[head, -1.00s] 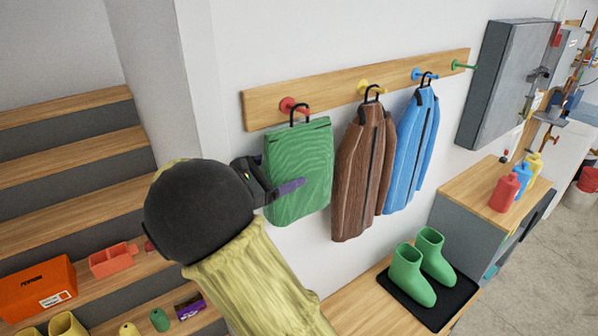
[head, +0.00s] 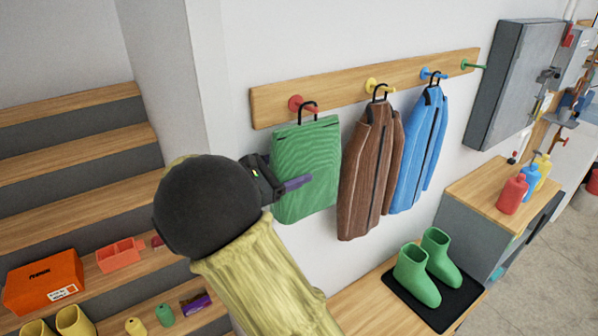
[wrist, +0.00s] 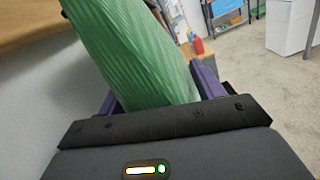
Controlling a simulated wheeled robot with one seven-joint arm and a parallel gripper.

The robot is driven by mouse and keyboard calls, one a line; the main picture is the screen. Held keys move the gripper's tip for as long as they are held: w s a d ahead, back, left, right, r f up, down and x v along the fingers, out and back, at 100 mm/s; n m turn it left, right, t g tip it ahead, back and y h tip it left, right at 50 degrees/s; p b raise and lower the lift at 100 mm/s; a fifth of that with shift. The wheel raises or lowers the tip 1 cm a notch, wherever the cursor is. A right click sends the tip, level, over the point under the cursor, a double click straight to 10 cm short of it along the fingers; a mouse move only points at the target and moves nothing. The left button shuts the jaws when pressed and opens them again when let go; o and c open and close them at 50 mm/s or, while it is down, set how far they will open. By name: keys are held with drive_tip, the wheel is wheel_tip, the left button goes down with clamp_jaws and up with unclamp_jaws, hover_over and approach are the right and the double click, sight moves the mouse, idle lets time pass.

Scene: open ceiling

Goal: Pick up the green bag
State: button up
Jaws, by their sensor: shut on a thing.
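The green bag (head: 308,160) is at the wall in the head view, at the left end of the row, with its black handle at the red peg (head: 296,103). I cannot tell whether the handle still rests on the peg. My gripper (head: 294,184) is at the bag's left side, with one purple finger across its front. In the wrist view the bag (wrist: 140,50) stands between the two purple fingers of my gripper (wrist: 158,92), which is shut on it. The bag hides part of the fingers.
A brown jacket (head: 366,175) hangs close to the bag's right, then a blue jacket (head: 418,150), on the wooden rail (head: 340,90). Green boots (head: 415,275) stand on a black mat below. Wooden steps (head: 80,160) with small items are at the left.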

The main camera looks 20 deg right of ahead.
drive_tip(key=shift+r, duration=0.1)
drive_tip(key=shift+r, duration=0.2)
drive_tip(key=s+d+b, duration=0.2)
drive_tip(key=s, duration=0.6)
drive_tip(key=s+d+b, duration=0.3)
drive_tip(key=s, duration=0.6)
drive_tip(key=shift+d+r, duration=0.25)
drive_tip(key=shift+r, duration=0.2)
